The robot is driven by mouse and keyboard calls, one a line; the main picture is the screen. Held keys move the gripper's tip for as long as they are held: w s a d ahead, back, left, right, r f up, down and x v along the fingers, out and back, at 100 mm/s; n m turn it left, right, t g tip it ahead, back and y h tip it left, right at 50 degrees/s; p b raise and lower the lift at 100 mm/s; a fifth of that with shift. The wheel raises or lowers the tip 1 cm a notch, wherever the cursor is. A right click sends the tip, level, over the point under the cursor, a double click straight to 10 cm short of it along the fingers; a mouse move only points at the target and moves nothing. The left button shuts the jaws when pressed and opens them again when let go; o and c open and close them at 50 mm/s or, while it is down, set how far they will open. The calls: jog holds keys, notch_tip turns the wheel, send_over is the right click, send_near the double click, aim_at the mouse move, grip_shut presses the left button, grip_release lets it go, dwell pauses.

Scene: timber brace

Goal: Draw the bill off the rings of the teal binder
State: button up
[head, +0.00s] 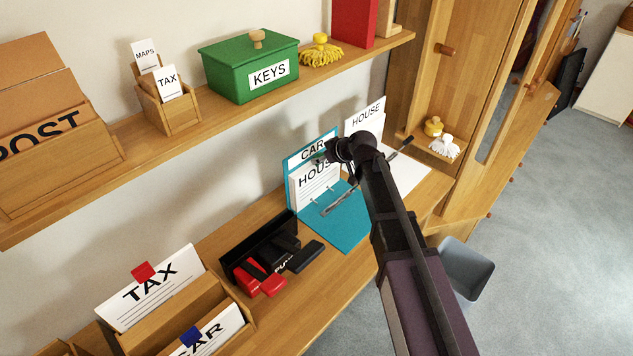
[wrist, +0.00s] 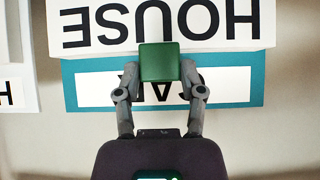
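The teal binder (head: 346,224) lies open on the desk, its upright cover labelled CAR; the cover also shows upside down in the wrist view (wrist: 256,88). The white bill (head: 318,189), marked HOUSE, stands in front of that cover; it fills the top of the wrist view (wrist: 225,30). Small rings show near the binder's spine, but I cannot tell whether the bill is threaded on them. A green block-like tab (wrist: 159,62) sits at the bill's edge. My gripper (wrist: 160,75) has its fingers against both sides of this tab. The arm hides part of the binder's right.
Another HOUSE sheet (head: 366,117) stands behind to the right. A black tray (head: 262,245) with red and black items is left of the binder. The shelf above bears a green KEYS box (head: 250,72). A grey bin (head: 466,272) stands on the floor.

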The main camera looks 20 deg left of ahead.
grip_shut()
jog(key=shift+r, duration=0.1)
dwell(0.3)
jog(key=shift+s+d, duration=0.35)
jog(key=shift+d, duration=0.45)
jog(key=shift+s+d, duration=0.3)
jog(key=shift+d, duration=0.5)
jog(key=shift+s+d, duration=0.35)
jog(key=shift+d, duration=0.45)
dwell(4.7)
